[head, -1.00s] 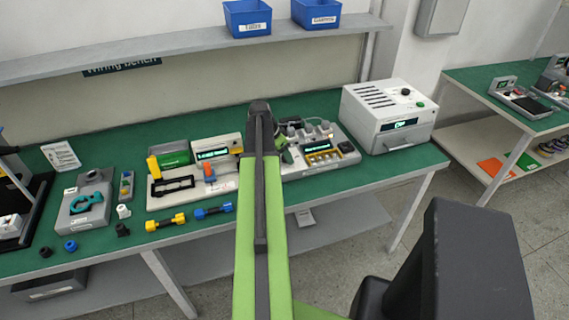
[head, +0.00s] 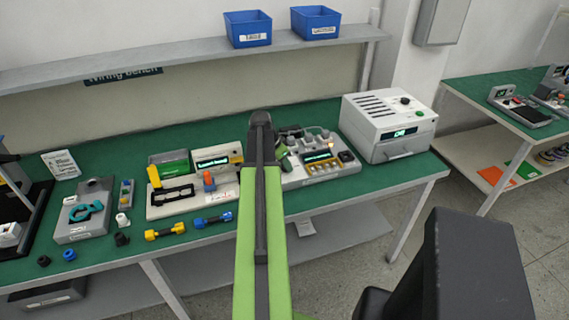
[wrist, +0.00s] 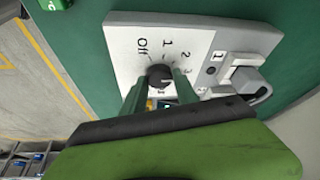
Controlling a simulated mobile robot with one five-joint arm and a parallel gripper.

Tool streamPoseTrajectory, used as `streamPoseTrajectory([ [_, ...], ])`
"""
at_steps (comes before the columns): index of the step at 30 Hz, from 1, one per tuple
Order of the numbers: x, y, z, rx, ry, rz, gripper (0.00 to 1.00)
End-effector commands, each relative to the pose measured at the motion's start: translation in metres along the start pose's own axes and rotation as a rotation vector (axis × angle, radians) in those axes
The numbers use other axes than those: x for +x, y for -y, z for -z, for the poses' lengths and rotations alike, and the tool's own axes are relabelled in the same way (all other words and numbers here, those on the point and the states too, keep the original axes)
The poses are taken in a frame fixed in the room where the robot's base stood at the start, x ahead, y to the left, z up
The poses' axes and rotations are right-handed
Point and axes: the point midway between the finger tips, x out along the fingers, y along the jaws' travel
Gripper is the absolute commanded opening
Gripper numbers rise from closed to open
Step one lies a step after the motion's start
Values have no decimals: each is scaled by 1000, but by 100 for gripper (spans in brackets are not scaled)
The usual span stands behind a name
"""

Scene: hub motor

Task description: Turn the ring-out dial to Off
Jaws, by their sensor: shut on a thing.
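The ring-out dial (wrist: 158,74) is a small black knob on a light grey panel (wrist: 122,40) in the wrist view. The marks Off, 1, 2 and 3 run in an arc around it, with Off at the left. My gripper (wrist: 160,82) has its green fingers on both sides of the knob and is shut on it. The fingers cover part of the knob, and I cannot tell which mark it points to. In the head view the ring-out station (head: 318,160) stands on the bench, and my arm hides the dial and gripper.
A grey plug (wrist: 247,82) with a cable sits right of the dial in the wrist view. In the head view, a white box (head: 390,125) stands right of the station. A fixture board (head: 190,205) is to the left, with blue and yellow connectors in front.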

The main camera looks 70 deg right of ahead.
Motion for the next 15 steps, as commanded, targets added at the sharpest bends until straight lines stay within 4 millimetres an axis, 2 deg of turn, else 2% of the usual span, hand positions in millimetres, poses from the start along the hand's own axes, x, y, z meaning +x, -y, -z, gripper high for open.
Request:
streamPoseTrajectory([
  [8,-1,-2,-1,-131,0,59,0],
  [15,0,-3,-1,-332,0,142,0],
])
